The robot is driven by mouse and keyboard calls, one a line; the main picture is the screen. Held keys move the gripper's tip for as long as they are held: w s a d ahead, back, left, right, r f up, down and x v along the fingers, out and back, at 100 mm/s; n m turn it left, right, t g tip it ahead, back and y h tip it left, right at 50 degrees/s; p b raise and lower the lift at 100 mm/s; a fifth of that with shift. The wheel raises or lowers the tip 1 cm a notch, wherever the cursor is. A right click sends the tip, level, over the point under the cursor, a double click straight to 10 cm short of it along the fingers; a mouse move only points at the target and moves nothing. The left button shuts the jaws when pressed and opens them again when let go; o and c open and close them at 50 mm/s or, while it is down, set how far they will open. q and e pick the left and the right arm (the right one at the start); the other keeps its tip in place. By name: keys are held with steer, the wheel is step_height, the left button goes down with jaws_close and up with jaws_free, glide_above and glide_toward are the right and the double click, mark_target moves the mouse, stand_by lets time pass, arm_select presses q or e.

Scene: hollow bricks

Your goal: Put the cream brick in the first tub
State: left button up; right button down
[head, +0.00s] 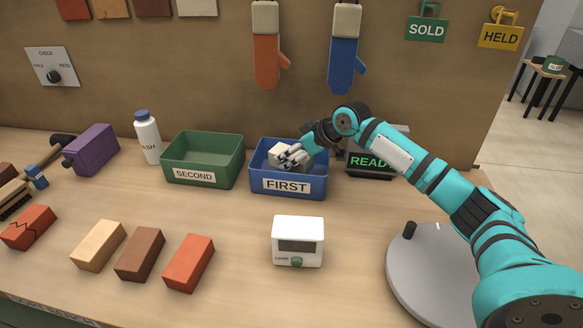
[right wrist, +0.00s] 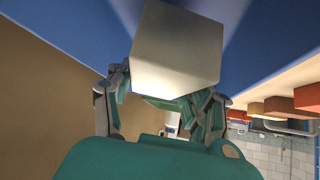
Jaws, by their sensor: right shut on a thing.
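The cream brick (head: 279,151) is inside the blue tub labelled FIRST (head: 286,186). My right gripper (head: 294,158) reaches into the tub from the right and is shut on the brick. In the right wrist view the brick (right wrist: 180,48) sits between the two fingers of my right gripper (right wrist: 165,100), with blue tub walls around it. I cannot tell whether the brick touches the tub floor. My left gripper is not in view.
A green tub labelled SECOND (head: 202,160) stands left of the blue tub. A dark READY sign (head: 370,166) stands right of it. A white timer (head: 298,240) and a grey turntable (head: 415,270) are in front. Tan (head: 97,246), brown (head: 139,254) and orange (head: 189,262) bricks lie front left.

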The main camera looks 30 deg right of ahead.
steer(key=shift+f, duration=1.95)
steer(key=c, duration=0.8)
jaws_free()
steer(key=v, duration=1.2)
